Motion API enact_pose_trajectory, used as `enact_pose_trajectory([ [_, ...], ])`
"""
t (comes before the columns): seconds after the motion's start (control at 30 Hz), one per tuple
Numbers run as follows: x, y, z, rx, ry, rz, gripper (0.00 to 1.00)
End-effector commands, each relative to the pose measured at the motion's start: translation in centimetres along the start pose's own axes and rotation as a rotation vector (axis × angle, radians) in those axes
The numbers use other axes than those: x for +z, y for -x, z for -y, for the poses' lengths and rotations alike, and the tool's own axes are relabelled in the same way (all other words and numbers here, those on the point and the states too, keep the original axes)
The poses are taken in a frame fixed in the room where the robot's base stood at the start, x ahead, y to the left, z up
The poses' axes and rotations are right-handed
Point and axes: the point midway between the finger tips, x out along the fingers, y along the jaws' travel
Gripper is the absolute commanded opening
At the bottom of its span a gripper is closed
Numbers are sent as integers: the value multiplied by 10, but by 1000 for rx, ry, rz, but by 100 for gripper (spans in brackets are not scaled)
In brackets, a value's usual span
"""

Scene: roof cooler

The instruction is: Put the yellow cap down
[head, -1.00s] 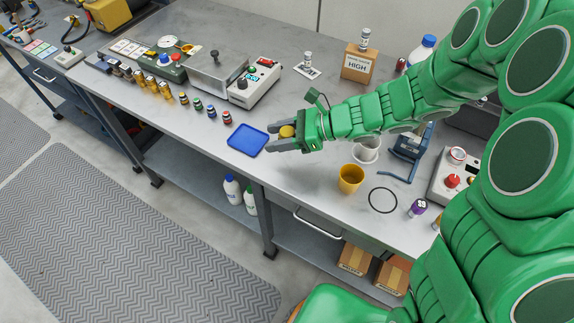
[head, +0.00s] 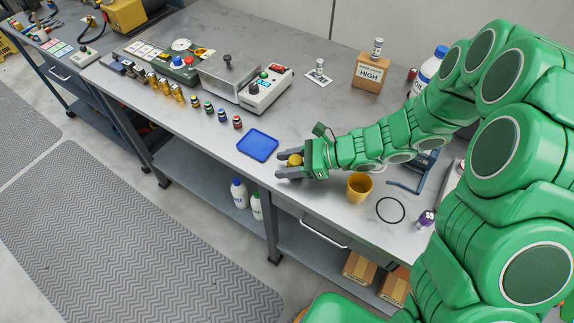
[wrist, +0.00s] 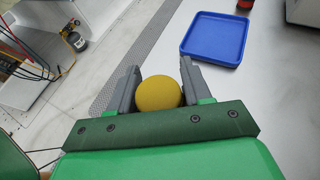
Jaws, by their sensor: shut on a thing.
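The yellow cap (head: 295,160) is between the fingers of my gripper (head: 290,166), which is shut on it. In the wrist view the round yellow cap (wrist: 158,93) sits between the two grey fingers. My gripper is over the front part of the grey workbench (head: 310,215), near its front edge. A blue tray (head: 258,145) lies on the bench just beyond and left of the fingertips. It also shows empty at the top right of the wrist view (wrist: 215,38). The height of the cap above the bench is hard to tell.
A yellow cup (head: 359,187) stands right of my gripper, with a black ring (head: 390,210) beside it. Several small vials (head: 209,108) stand in a row left of the tray. A control box (head: 266,88) is behind. Bare bench lies behind the tray.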

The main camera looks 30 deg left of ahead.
Motion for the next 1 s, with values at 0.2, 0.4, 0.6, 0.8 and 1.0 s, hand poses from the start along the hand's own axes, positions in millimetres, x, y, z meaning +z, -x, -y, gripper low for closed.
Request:
enact_pose_trajectory([
  [0.2, -11, -4, 0, 0, 0, 0, 20],
  [0.4, -11, -4, 0, 0, 0, 0, 20],
  [0.6, -13, -5, 0, 0, 0, 0, 59],
  [0.8, -13, -5, 0, 0, 0, -1, 74],
  [1.0, -12, -5, 0, 0, 0, -1, 74],
])
